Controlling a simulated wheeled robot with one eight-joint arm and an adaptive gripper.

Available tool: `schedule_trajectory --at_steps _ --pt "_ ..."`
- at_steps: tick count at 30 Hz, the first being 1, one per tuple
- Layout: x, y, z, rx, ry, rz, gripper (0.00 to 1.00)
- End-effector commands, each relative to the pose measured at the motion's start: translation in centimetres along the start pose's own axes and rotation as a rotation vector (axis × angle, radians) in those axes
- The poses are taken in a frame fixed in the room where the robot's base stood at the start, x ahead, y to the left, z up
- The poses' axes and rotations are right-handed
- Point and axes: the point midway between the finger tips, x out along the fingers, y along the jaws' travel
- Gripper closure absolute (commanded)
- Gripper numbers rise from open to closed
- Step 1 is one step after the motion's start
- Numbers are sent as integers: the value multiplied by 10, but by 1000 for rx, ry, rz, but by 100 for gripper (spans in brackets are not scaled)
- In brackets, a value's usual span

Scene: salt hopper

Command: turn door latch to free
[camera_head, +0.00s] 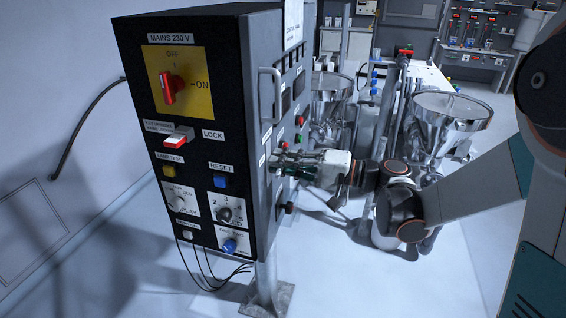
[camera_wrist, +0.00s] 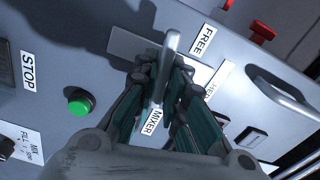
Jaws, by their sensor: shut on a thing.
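The door latch is a grey metal lever (camera_wrist: 172,45) on the grey cabinet face in the wrist view. It stands up between my fingers, with its rounded end above them. My gripper (camera_wrist: 164,75) is shut on the lever, one dark green finger on each side. A FREE label (camera_wrist: 202,40) is to the right of the lever's end. A second label (camera_wrist: 217,78), partly hidden, is below it, and a MIXER label (camera_wrist: 152,122) shows between the fingers. In the head view my gripper (camera_head: 284,162) is at the cabinet's right side; the lever cannot be made out there.
A green button (camera_wrist: 79,107) and a STOP label (camera_wrist: 27,71) are left of my gripper. A red part (camera_wrist: 262,31) and a bar handle (camera_wrist: 290,92) are to its right. In the head view the control cabinet (camera_head: 202,138) fills the left; steel hoppers (camera_head: 447,108) stand behind my arm.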

Motion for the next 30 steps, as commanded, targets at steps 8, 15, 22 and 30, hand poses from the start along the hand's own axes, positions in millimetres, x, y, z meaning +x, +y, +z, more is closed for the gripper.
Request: schedule_trajectory --at_steps 8,15,22,30 --pt "0 2 0 138 1 1 100" --pt "0 3 0 189 1 1 100" --pt "0 3 0 196 1 1 100" --pt "0 3 0 195 1 1 75"
